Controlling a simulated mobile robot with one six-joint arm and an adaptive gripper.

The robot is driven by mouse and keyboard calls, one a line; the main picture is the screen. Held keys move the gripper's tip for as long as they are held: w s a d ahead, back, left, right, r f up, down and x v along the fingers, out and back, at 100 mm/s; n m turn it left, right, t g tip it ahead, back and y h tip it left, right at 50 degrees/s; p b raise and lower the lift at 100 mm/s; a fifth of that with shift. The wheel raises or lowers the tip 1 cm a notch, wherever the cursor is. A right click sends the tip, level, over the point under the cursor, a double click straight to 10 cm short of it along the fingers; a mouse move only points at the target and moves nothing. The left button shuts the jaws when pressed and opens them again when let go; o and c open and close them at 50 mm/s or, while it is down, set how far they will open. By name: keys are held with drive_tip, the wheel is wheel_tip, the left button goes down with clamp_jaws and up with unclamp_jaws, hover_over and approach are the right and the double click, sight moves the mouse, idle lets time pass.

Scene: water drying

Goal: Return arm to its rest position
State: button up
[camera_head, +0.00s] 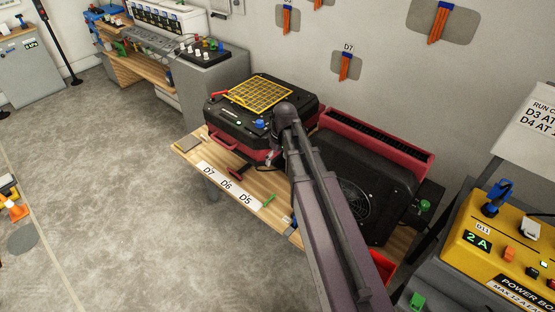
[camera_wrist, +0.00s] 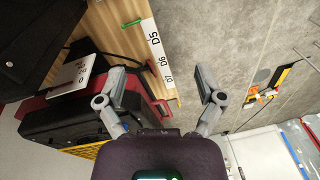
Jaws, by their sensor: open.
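My gripper (camera_wrist: 160,82) is open and empty in the wrist view, with its two fingers spread well apart. Between and beyond the fingers lie the bench edge, the white label strip with D5, D6 and D7 (camera_wrist: 160,55), and the grey floor. In the head view my arm reaches from the bottom over the wooden bench (camera_head: 270,187). Its wrist end is beside the black and red machine with the yellow grid (camera_head: 258,93), and my gripper is mostly hidden there behind the arm.
A black fan unit (camera_head: 350,195) with a red-framed vent (camera_head: 375,140) stands close to the right of my arm. A yellow power box (camera_head: 500,255) is at the lower right. Orange clips (camera_head: 345,67) hang on the wall. The floor (camera_head: 110,200) on the left is mostly clear.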

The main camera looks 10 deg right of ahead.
idle(0.5)
drive_tip(key=s+m+h, duration=0.1)
drive_tip(key=s+m, duration=0.3)
drive_tip(key=s, duration=0.9)
drive_tip(key=shift+s+m, duration=0.2)
drive_tip(key=shift+m, duration=0.1)
drive_tip(key=shift+a+f, duration=0.1)
idle(0.5)
